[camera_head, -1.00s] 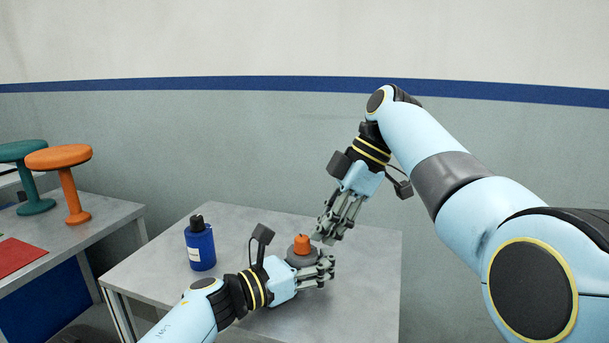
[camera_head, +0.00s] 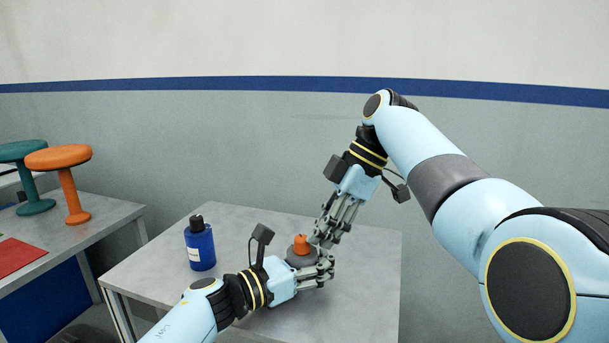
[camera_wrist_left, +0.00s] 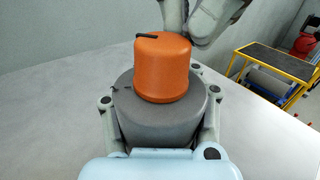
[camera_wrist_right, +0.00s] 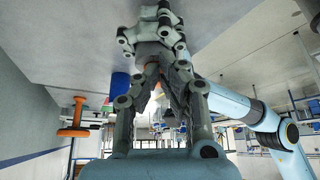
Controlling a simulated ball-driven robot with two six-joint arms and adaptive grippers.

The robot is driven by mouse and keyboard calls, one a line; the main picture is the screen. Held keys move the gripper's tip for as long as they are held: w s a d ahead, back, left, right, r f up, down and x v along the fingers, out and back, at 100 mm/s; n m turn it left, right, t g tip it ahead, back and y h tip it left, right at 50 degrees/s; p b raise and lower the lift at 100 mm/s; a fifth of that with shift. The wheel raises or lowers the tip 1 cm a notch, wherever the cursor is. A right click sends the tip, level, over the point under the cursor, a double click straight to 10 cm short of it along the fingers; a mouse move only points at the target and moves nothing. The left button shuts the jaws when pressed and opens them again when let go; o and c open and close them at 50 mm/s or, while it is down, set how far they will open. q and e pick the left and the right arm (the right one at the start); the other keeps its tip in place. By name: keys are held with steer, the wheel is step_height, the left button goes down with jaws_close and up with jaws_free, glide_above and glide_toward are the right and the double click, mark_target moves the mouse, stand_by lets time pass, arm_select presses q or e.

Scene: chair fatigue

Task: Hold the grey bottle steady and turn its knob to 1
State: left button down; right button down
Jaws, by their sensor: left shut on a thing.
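The grey bottle (camera_head: 300,259) stands upright on the table, with an orange knob (camera_head: 301,244) on top. My left gripper (camera_head: 322,269) is shut on its grey body, one finger on each side in the left wrist view. That view shows the knob (camera_wrist_left: 162,70) with a black pointer line on its top edge towards the left. Small dark marks show on the bottle's shoulder at left; I cannot read a number. My right gripper (camera_head: 320,236) is open, pointing down, with its fingertips beside and behind the knob. Its fingers (camera_wrist_left: 195,18) hide part of the far side.
A blue bottle (camera_head: 200,246) with a black cap stands on the same table (camera_head: 240,222), to the left. Another table at far left holds an orange stool (camera_head: 62,157), a green stool (camera_head: 24,153) and a red sheet (camera_head: 18,256). The table's right part is clear.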

arm_select(q)
steer(key=shift+d, duration=0.1)
arm_select(e)
steer(key=shift+w+a, duration=0.2)
steer(key=shift+w, duration=0.35)
steer(key=shift+w+d, duration=0.15)
steer(key=shift+d, duration=0.15)
step_height(320, 180, up, 6)
stand_by(0.6)
arm_select(q)
steer(key=c, duration=0.7)
jaws_free()
arm_select(e)
steer(key=shift+d, duration=0.1)
arm_select(q)
steer(key=shift+o, duration=0.2)
